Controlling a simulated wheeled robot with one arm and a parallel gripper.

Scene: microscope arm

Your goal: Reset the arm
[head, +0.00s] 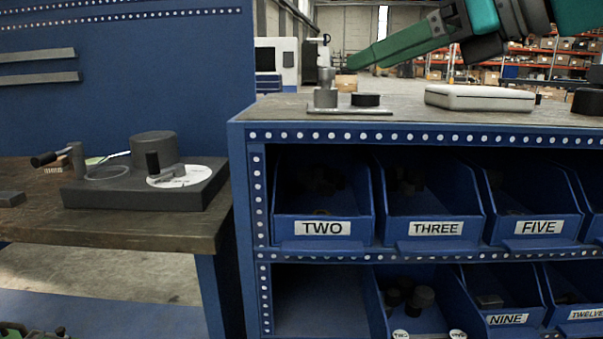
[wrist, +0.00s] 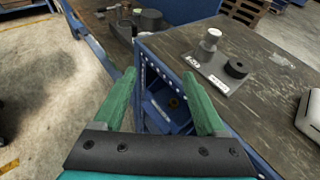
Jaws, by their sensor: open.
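My gripper (wrist: 160,74) is open and empty, its two green fingers apart above the blue shelf unit's corner. It also shows at the upper right of the head view (head: 352,65), where the fingers overlap. A small plate (wrist: 222,81) on the shelf top carries a grey post (wrist: 208,44) and a black disc (wrist: 237,68); they also show in the head view as the post (head: 325,95) and disc (head: 366,100). A dark base (head: 100,193) with a grey cylinder (head: 153,150) stands on the left bench. I cannot tell which part is the microscope arm.
The shelf unit (head: 240,128) holds labelled blue bins (head: 322,232). A white case (head: 480,97) lies on its top. The wooden bench (head: 120,228) stands lower on the left. A blue back panel (head: 120,105) rises behind it. Open floor shows left in the wrist view.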

